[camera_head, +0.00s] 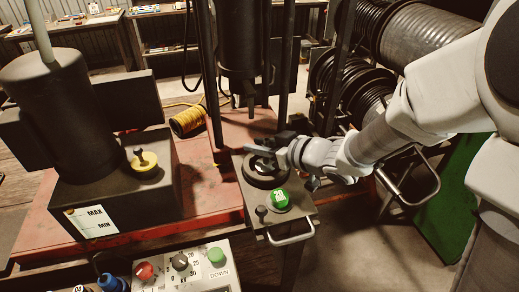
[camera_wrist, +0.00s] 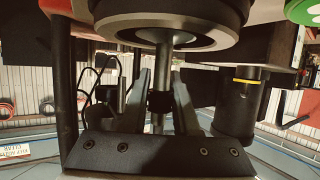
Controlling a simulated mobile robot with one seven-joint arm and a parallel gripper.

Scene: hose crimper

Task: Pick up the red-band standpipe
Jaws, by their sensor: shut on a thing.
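In the head view my gripper (camera_head: 264,150) is over a round dark fitting (camera_head: 262,172) on the grey plate, below the crimper's upright column. In the wrist view the two fingers of my gripper (camera_wrist: 160,98) stand on either side of a slim dark stem (camera_wrist: 160,122) with a thicker black collar, shut on it. The stem runs up to a broad round dark flange (camera_wrist: 165,38) at the top of the picture. I see no red band on the stem; the fingers and collar hide part of it, so I cannot tell whether it is the red-band standpipe.
Black rods (camera_head: 283,60) rise behind; hose reels (camera_head: 345,88) stand at right.

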